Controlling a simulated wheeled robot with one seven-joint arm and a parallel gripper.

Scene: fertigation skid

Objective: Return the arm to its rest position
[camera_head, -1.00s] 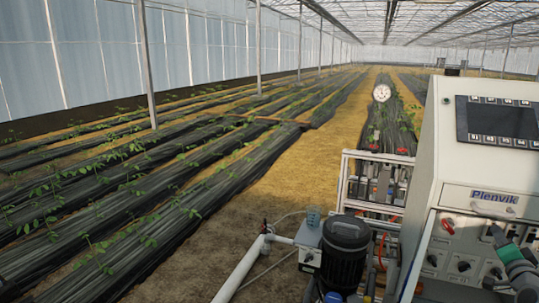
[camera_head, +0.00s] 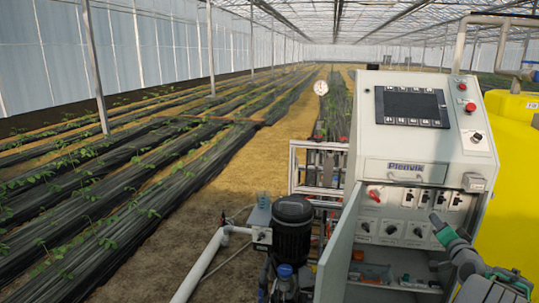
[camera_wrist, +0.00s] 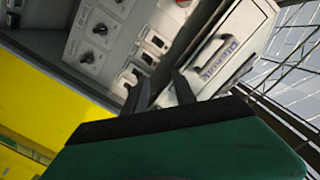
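My arm shows at the lower right of the head view, grey and green, reaching up toward the front of the control cabinet (camera_head: 368,140). My gripper (camera_head: 436,220) is at its upper end, in front of the cabinet's lower switch panel. In the wrist view my gripper (camera_wrist: 162,92) shows two dark fingers spread apart with nothing seen between them. The green and black body behind them fills the lower part of that view. I cannot tell how far the fingertips are from the panel.
The grey cabinet door (camera_head: 338,255) stands open left of my arm. A dark pump motor (camera_head: 292,229) and white pipe (camera_head: 200,264) are farther left. A yellow tank (camera_head: 512,190) stands close on the right. Planted rows (camera_head: 110,185) and a bare path fill the left.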

